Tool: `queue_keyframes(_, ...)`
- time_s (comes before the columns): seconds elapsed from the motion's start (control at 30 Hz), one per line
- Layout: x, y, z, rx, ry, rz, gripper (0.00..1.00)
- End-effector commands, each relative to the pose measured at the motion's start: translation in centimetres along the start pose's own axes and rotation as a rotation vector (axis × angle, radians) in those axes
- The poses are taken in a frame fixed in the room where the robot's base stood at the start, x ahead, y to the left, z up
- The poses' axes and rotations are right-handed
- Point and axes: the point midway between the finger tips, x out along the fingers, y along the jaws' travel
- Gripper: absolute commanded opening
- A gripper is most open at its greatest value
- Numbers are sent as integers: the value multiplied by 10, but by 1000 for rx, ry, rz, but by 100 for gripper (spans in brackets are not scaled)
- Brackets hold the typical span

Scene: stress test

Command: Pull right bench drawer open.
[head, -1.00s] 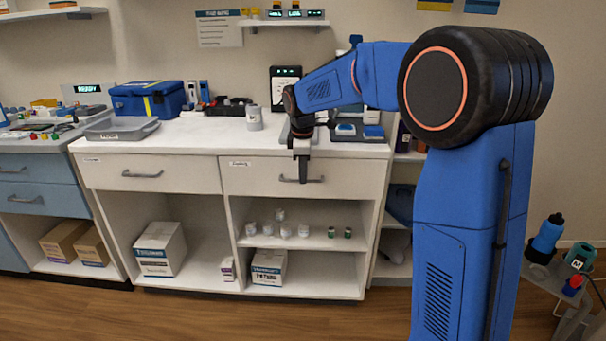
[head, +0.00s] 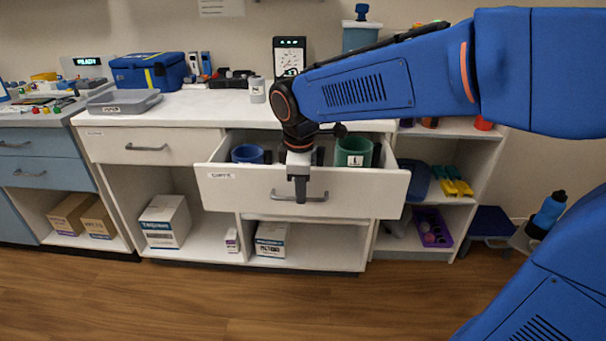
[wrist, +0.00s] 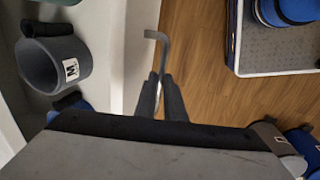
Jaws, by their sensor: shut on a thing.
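The right bench drawer (head: 370,190) stands pulled out from the white bench, and its inside shows from above. Its grey bar handle (head: 318,197) is on the front panel. My gripper (head: 300,190) points down at the handle and is shut on it. In the wrist view the fingers (wrist: 163,98) close around the handle (wrist: 151,36), whose bent end sticks out beyond them. A blue cup (head: 247,154) and a green mug (head: 353,151) stand in the drawer. My wrist hides the drawer's middle.
The left drawer (head: 120,146) is shut. Boxes (head: 165,222) stand on the shelf below. A shelf with a purple tray (head: 432,228) is right of the drawer, and a blue bottle (head: 549,211) is farther right. The wooden floor (head: 230,300) in front is clear.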

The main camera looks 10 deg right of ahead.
Motion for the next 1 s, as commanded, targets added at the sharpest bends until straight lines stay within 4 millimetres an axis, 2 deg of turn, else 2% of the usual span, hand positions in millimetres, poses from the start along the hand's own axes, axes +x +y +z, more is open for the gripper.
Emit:
queue_keyframes(0.03, -3, -13, -1, -5, 2, 0, 0)
queue_keyframes(0.2, -9, -45, -1, -4, 1, 0, 0)
queue_keyframes(0.4, -13, -67, -1, -2, 1, 1, 0)
queue_keyframes(0.6, -15, -76, -1, 0, 0, 1, 0)
queue_keyframes(0.97, -15, -77, -1, 0, 1, 1, 0)
queue_keyframes(1.0, -15, -77, -1, 0, 1, 1, 16)
